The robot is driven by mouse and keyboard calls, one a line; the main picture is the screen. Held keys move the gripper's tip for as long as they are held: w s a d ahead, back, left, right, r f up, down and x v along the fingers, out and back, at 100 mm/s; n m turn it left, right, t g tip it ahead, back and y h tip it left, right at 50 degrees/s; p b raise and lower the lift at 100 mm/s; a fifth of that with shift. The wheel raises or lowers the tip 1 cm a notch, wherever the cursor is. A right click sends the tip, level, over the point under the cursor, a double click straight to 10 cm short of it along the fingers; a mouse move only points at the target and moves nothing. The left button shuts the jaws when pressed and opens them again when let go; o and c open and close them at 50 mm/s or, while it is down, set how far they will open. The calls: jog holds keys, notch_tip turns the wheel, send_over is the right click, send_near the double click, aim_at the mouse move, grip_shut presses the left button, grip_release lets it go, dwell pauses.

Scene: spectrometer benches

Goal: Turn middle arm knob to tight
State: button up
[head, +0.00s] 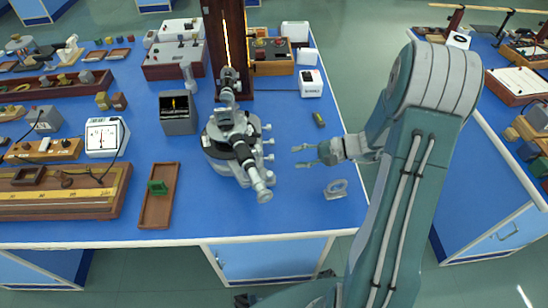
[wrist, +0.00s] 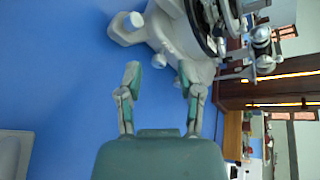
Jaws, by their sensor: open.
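The grey spectrometer (head: 222,141) stands on the blue bench, its telescope tube pointing toward the front. Several small knobs (head: 268,141) stick out on its right side; I cannot tell for sure which is the middle arm knob or how tight it is. My gripper (head: 298,156) is open and empty, to the right of these knobs and apart from them, its fingers pointing left at the spectrometer. In the wrist view, the fingers (wrist: 159,72) are spread, with the spectrometer's base (wrist: 165,27) beyond them and a pale rounded foot or knob (wrist: 128,29) at upper left.
A wooden tray (head: 158,200) with a green piece is left of the spectrometer. The bench between gripper and knobs is clear.

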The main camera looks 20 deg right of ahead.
aim_at(274, 165)
jog(key=d+f+t, duration=0.1)
jog(key=w+d+f+m+t, duration=0.1)
jog(key=f, duration=0.1)
jog(key=d+f+m+t, duration=0.1)
jog(key=shift+w+d+f, duration=0.25)
jog(key=shift+w+f, duration=0.05)
jog(key=shift+w, duration=0.1)
jog(key=x, duration=1)
jog(key=shift+w+a+r, duration=0.1)
jog(key=shift+w+a, duration=0.05)
jog(key=shift+a, duration=0.25)
grip_shut()
